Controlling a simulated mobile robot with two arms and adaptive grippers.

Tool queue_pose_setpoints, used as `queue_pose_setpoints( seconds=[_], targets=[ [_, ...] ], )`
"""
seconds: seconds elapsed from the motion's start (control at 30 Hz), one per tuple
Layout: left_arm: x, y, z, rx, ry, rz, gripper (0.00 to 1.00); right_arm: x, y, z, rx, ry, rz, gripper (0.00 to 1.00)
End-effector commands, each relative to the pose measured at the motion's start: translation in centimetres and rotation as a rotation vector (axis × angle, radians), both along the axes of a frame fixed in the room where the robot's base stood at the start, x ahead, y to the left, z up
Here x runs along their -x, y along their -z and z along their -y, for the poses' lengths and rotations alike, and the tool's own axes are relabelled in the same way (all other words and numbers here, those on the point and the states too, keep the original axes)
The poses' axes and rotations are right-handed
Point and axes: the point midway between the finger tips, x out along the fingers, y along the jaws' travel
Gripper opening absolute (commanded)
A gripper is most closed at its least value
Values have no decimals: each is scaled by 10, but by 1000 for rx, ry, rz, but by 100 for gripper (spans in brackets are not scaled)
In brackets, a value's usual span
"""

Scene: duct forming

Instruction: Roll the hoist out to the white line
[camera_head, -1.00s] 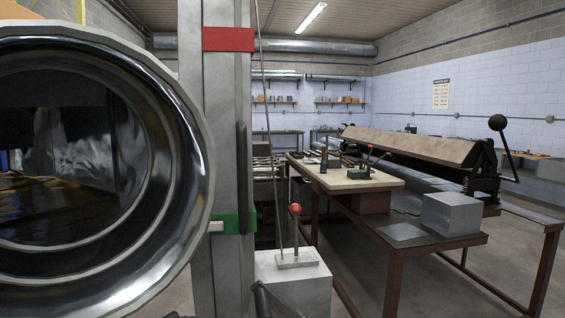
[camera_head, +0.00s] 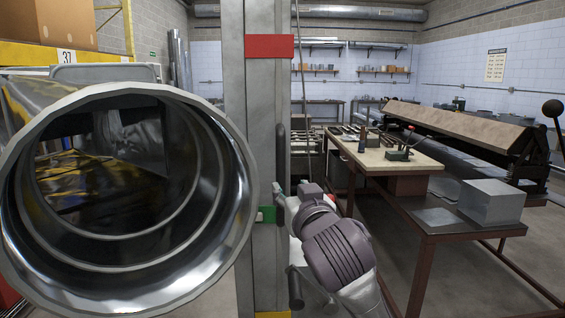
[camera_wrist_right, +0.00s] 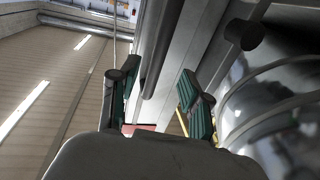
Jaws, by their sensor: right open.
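A dark upright handle bar (camera_head: 282,150) runs along the mast's right side. My right gripper (camera_head: 283,204) is at the mast beside the green band. In the right wrist view its green-padded fingers (camera_wrist_right: 155,98) are apart, with the dark bar (camera_wrist_right: 163,50) in the gap. No white line shows. My left gripper is out of view.
A red-brown workbench (camera_head: 418,212) with a wooden top and a grey metal box (camera_head: 491,202) stands close on the right. A long folding machine (camera_head: 455,124) is behind it. A yellow rack (camera_head: 60,54) with a cardboard box is at the left back.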

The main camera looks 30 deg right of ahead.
Motion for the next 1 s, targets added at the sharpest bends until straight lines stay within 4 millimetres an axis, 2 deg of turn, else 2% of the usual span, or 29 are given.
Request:
queue_pose_setpoints(
  seconds=[0.2,0.4,0.6,0.87,1.0],
  targets=[
    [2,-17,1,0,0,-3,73,-46,-1,18,1,2,-5,48],
    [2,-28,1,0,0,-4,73,-76,0,28,0,1,-3,48],
    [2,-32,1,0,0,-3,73,-89,1,33,0,0,-1,48],
    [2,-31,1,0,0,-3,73,-90,2,33,0,0,0,48],
    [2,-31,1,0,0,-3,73,-90,2,33,0,0,0,28]
  ],
)
